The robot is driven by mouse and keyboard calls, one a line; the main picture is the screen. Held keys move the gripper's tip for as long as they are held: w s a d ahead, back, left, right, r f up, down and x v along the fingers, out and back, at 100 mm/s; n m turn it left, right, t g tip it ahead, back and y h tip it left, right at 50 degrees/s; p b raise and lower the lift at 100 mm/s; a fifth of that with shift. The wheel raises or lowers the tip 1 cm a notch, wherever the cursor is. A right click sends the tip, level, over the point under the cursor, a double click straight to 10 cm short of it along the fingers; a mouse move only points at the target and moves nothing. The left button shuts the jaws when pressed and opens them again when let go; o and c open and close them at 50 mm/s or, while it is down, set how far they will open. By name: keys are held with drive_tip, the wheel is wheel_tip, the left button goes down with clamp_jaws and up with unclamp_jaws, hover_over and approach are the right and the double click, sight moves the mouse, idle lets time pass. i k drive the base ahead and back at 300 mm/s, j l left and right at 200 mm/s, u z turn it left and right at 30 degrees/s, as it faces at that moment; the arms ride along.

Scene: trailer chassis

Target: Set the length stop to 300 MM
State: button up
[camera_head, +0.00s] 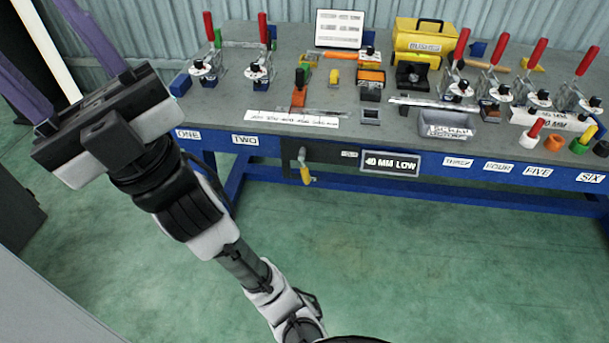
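A white scale strip (291,118) with small black markings lies along the bench's front edge; its numbers are too small to read surely. An orange piece with a green top (300,87) stands just behind the strip and may be the length stop; I cannot tell its setting. A thin grey bar (325,111) lies beside it. My gripper (33,30) is at the upper left, left of the bench and apart from these things. The fingertips run out of the picture.
Red-handled clamps stand on the blue bench (215,151) at both ends. A yellow box (424,42), a grey tray (447,124) and a white sign (339,29) are on it. A yellow-handled lever (305,174) hangs on its front. The green floor before it is clear.

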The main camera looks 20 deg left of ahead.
sight(299, 93)
drive_tip(key=i+j, duration=0.75)
drive_tip(key=j, duration=0.15)
